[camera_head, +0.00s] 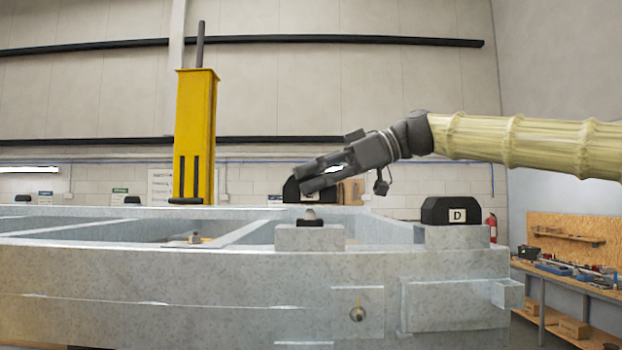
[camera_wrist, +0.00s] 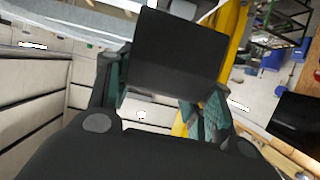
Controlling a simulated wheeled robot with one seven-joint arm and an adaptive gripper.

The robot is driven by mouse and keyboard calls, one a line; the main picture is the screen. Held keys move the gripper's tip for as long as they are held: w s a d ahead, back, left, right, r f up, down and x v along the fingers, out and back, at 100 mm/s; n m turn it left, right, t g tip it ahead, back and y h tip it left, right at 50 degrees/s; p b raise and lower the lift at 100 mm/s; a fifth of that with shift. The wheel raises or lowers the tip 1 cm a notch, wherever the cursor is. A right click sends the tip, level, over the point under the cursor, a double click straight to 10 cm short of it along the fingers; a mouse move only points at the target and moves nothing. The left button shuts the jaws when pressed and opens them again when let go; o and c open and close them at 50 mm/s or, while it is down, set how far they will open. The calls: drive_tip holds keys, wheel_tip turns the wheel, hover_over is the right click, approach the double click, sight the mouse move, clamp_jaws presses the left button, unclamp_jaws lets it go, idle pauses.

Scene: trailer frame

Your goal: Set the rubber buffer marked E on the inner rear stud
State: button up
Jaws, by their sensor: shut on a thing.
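My gripper (camera_head: 318,175) is shut on a black rubber buffer (camera_head: 292,190); the block also shows between the fingers in the wrist view (camera_wrist: 175,50). No letter can be read on it. In the head view it appears above and partly behind a short grey stud (camera_head: 310,214) on a near pad (camera_head: 310,240) of the trailer frame. How far apart they are in depth I cannot tell. A black buffer marked D (camera_head: 457,211) sits on the right-hand pad.
The grey trailer frame (camera_head: 200,275) fills the foreground, with open bays between its rails. A yellow post (camera_head: 195,135) stands up behind it on the left. Small dark blocks (camera_head: 132,200) show along the far rail. A workbench (camera_head: 565,283) with tools is at the right.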

drive_tip(key=shift+f+b, duration=1.05)
drive_tip(key=shift+f, duration=0.45)
drive_tip(key=o, duration=1.3)
drive_tip(key=v, duration=1.2)
drive_tip(key=shift+d, duration=0.1)
